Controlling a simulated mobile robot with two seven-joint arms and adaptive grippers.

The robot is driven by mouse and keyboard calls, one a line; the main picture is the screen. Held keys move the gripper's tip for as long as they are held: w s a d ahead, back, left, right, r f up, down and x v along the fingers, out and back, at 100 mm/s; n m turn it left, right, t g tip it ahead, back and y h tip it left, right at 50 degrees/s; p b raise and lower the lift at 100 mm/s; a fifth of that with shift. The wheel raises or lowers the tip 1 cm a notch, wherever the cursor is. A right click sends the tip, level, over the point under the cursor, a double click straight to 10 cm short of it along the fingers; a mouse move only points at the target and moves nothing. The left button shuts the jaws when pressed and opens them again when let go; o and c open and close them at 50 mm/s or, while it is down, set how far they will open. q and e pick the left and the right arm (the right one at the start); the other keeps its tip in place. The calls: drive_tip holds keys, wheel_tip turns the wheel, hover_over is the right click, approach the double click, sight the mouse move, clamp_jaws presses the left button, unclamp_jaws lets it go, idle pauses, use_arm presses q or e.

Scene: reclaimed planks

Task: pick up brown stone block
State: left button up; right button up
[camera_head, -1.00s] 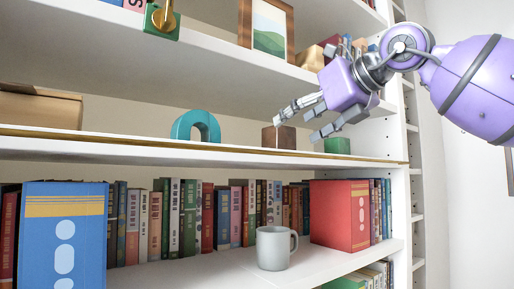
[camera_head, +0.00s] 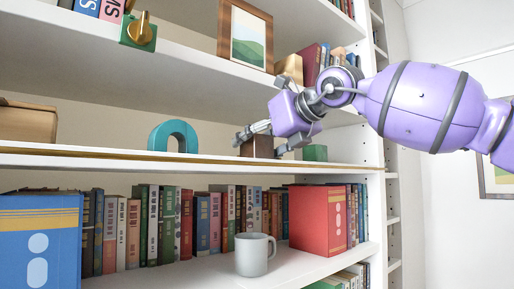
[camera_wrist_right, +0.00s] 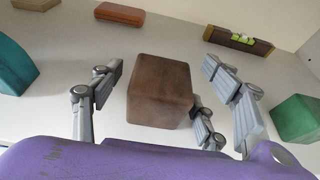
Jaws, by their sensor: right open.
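The brown stone block (camera_head: 257,147) sits on the middle shelf, between a teal arch and a green block. In the right wrist view the brown block (camera_wrist_right: 160,90) stands between the spread fingers, with a gap to the left finger; a right-hand finger is close to its lower right edge, and I cannot tell if it touches. My right gripper (camera_head: 262,140) is open around the block, and it also shows in the right wrist view (camera_wrist_right: 165,95). The gripper hides part of the block in the head view. My left gripper is not in view.
The teal arch (camera_head: 174,136) stands left of the block and the green block (camera_head: 315,153) right of it. A tan box (camera_head: 27,121) is at the shelf's far left. A grey mug (camera_head: 253,255) and a red box (camera_head: 318,220) stand on the shelf below.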

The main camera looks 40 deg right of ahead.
drive_tip(key=shift+w, duration=0.1)
drive_tip(key=c, duration=1.7)
clamp_jaws()
drive_tip(key=shift+r, duration=0.1)
